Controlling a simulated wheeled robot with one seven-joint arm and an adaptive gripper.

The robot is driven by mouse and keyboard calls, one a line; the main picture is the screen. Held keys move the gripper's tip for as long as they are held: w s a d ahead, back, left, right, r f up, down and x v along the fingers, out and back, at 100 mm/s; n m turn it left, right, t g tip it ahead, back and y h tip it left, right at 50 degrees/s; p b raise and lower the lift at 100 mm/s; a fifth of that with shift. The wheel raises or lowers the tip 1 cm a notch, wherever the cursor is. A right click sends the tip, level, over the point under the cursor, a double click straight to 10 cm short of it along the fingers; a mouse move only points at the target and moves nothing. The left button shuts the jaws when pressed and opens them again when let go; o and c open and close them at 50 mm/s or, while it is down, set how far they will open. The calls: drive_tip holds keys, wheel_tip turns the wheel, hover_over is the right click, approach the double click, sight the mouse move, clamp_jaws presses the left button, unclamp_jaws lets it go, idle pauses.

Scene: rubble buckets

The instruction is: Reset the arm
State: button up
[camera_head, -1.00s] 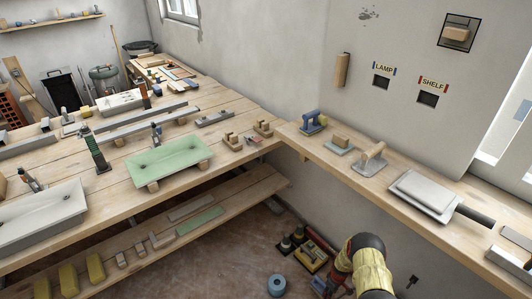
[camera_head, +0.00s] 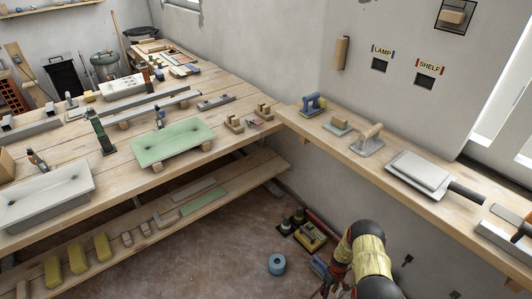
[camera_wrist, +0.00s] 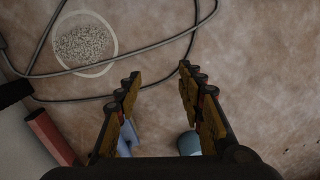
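My arm, with yellow and black covers, reaches down at the bottom right of the head view. My gripper is low beside it (camera_head: 332,290), small and partly cut off by the lower edge. In the wrist view my gripper (camera_wrist: 159,73) points at the brown floor, its two ridged fingers wide apart. Nothing is held between them. A blue roll (camera_head: 277,264) lies on the floor left of the arm.
A wooden bench (camera_head: 100,205) runs along the left and a narrow wooden shelf (camera_head: 345,150) along the right wall. Tools (camera_head: 310,236) lie on the floor near the arm. In the wrist view, a round container of gravel (camera_wrist: 85,43) and a dark hose (camera_wrist: 150,45) lie below.

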drive_tip(key=s+a+r+m+g, duration=0.2)
drive_tip(key=s+r, duration=0.3)
drive_tip(key=s, duration=0.1)
drive_tip(key=s+a+r+m, duration=0.1)
drive_tip(key=a+r+m, duration=0.1)
drive_tip(key=r, duration=2.1)
drive_tip(key=s+a+r+m, duration=0.1)
drive_tip(key=a+r+m, duration=0.1)
drive_tip(key=r, duration=2.1)
drive_tip(key=s+a+r+t+p, duration=0.1)
drive_tip(key=s+a+r+t, duration=0.1)
drive_tip(key=s+r, duration=0.4)
drive_tip(key=s+a+r+t, duration=0.2)
drive_tip(key=s+r+t, duration=0.2)
drive_tip(key=r, duration=1.2)
drive_tip(key=s+a+r+n+t+p, duration=0.1)
drive_tip(key=s+a+r+t, duration=0.1)
drive_tip(key=s+r, duration=0.6)
wheel_tip(320, 180, up, 4)
drive_tip(key=shift+a+r+t+h+p, duration=0.1)
drive_tip(key=shift+a+t+h+p, duration=0.25)
drive_tip(key=shift+t, duration=0.35)
